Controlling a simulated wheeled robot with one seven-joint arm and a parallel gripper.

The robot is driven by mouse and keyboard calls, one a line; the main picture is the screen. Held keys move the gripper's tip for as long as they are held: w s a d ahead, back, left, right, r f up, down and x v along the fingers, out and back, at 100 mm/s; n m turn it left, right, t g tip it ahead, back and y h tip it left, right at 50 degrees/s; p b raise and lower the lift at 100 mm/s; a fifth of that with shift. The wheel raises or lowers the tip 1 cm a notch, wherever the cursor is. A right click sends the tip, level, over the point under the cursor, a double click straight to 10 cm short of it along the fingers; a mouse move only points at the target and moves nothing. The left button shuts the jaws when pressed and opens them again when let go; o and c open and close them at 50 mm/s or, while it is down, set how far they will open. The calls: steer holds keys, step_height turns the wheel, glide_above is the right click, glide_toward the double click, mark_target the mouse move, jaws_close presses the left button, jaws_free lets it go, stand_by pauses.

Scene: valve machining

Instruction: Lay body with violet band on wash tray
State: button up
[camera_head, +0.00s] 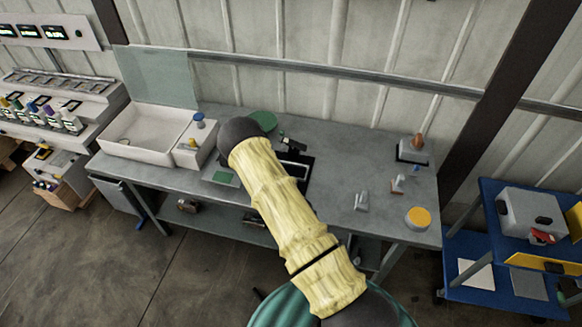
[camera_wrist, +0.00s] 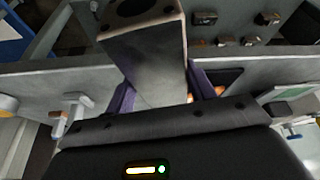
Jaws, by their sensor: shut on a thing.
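My gripper (camera_wrist: 160,82) shows in the wrist view with violet pieces on both sides of a grey block-like metal body (camera_wrist: 146,48). It is shut on this body, which has a dark round hole in its end. I cannot tell whether the violet belongs to the fingers or to a band on the body. In the head view my arm hides the gripper and the body. A white basin (camera_head: 118,149) stands at the left of the grey bench (camera_head: 335,182). A dark flat tray (camera_head: 307,160) lies mid-bench beside my arm. I cannot tell which is the wash tray.
A yellow-topped round container (camera_head: 418,218), a small grey fitting (camera_head: 362,201) and a stand with an orange-brown part (camera_head: 414,149) are on the bench's right. A blue cart (camera_head: 492,200) stands at the right. Bare bench lies between the dark tray and the right-hand items.

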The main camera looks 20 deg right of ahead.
steer(key=s+a+f+n+y+b, duration=0.1)
steer(key=a+f+n+b, duration=0.1)
steer(key=f+b, duration=0.3)
steer(key=s+a+f+n+b, duration=0.1)
steer(key=a+f+b, duration=0.4)
steer(key=f, duration=0.5)
steer(key=shift+s+n+t+y+b, duration=0.3)
steer(key=shift+n+y+b, duration=0.1)
steer(key=shift+n+b, duration=0.25)
steer(key=shift+a+r, duration=0.1)
